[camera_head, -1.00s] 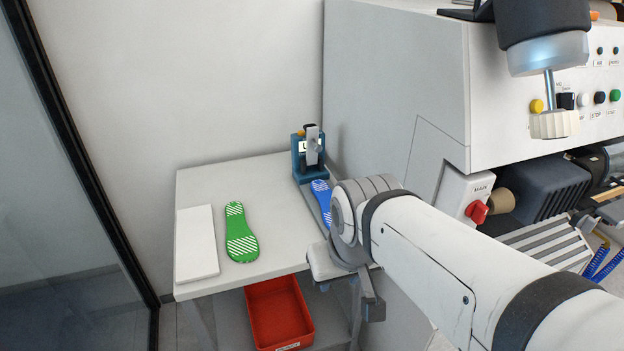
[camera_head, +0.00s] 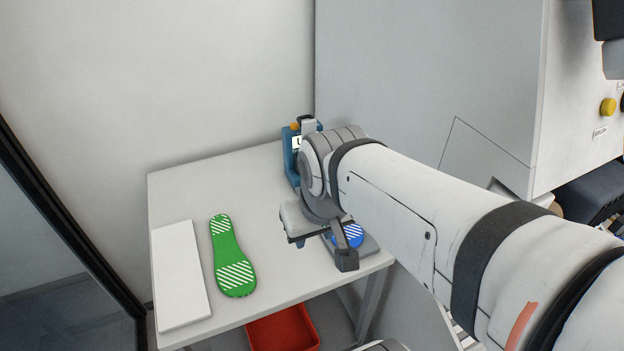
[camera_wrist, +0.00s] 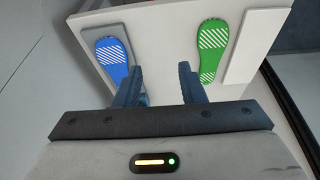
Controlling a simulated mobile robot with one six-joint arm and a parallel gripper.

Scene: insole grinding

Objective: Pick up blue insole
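The blue insole (camera_head: 351,236) lies on a grey plate on the white table, mostly hidden behind my arm in the head view. The wrist view shows more of the blue insole (camera_wrist: 112,60), with white stripes, ahead of my left finger. My gripper (camera_wrist: 158,85) is open and empty, its two fingers spread apart above the table edge. In the head view my gripper (camera_head: 318,245) is partly hidden by the wrist. A green insole (camera_head: 231,256) with white stripes lies on the table; it is also ahead of my right finger in the wrist view (camera_wrist: 213,50).
A white slab (camera_head: 180,275) lies left of the green insole. A blue device (camera_head: 291,160) stands at the table's back right. A red bin (camera_head: 285,329) sits below the table's front edge. A large grey machine (camera_head: 430,75) stands on the right. The table (camera_head: 262,200) is bare between the insoles.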

